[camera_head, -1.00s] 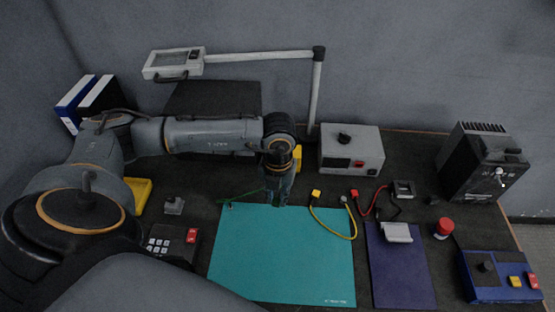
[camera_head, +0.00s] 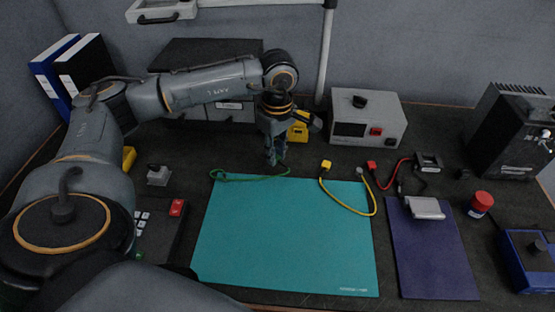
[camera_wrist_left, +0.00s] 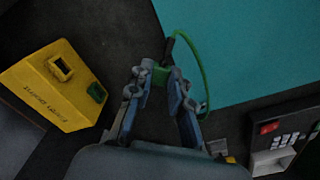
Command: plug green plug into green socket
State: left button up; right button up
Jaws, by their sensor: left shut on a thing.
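My left gripper (camera_head: 276,162) is just beyond the back edge of the teal mat, pointing down. In the left wrist view its fingers (camera_wrist_left: 163,78) are shut on the green plug (camera_wrist_left: 175,73). The plug's green cable (camera_head: 240,178) loops along the back edge of the mat; it also shows in the wrist view (camera_wrist_left: 190,46). A yellow box (camera_head: 301,126) stands behind and right of the gripper, partly hidden by it. The plug is apart from the green socket.
A small grey block (camera_head: 158,175) and a keypad (camera_head: 155,228) are at the left.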

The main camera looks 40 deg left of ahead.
pick_arm(q)
jog(key=m+b, duration=0.1)
jog(key=m, duration=0.1)
jog(key=f+m+b, duration=0.1)
jog(key=m, duration=0.1)
jog(key=w+a+f+m+b, duration=0.1)
jog(key=m+b, duration=0.1)
jog(key=shift+a, duration=0.1)
jog(key=m, duration=0.1)
jog(key=m+b, duration=0.1)
jog(key=shift+a+f+m, duration=0.15)
jog(key=shift+a+m, duration=0.1)
jog(key=shift+m, duration=0.05)
jog(key=shift+w+a+m+b, duration=0.1)
jog(key=shift+m+b, duration=0.35)
jog(key=shift+m, duration=0.45)
pick_arm(e)
jog(key=shift+w+r+t, duration=0.3)
jog(key=shift+w+r, duration=0.7)
jog(key=shift+r, duration=0.3)
pick_arm(q)
jog(key=shift+w, duration=0.15)
